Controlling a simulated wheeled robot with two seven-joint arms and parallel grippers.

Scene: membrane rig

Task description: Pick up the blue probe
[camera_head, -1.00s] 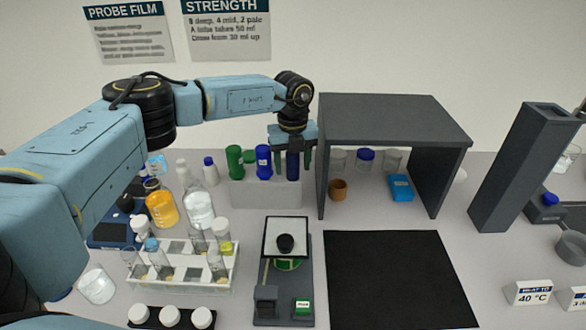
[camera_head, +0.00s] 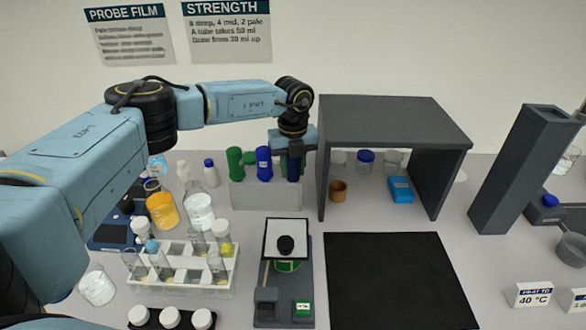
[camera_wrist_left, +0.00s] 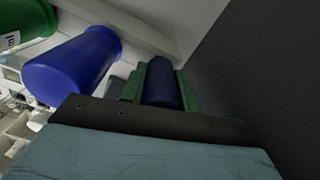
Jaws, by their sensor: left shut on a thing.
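A dark blue cylinder (camera_head: 293,170) stands upright at the right end of a pale rack (camera_head: 265,195), left of the grey shelf. My left gripper (camera_head: 293,157) has come down over its top and is shut on it. In the left wrist view the dark blue cylinder (camera_wrist_left: 162,83) sits between the green finger pads. A brighter blue cylinder (camera_head: 264,163) stands free to its left and also shows in the wrist view (camera_wrist_left: 75,65). The lower part of each cylinder is hidden by the rack. My right gripper is not in view.
The grey shelf (camera_head: 395,120) rises close on the right of my left gripper. Bottles, an orange flask (camera_head: 161,210) and a tube rack (camera_head: 190,285) stand at left. The black mat (camera_head: 395,285) is bare.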

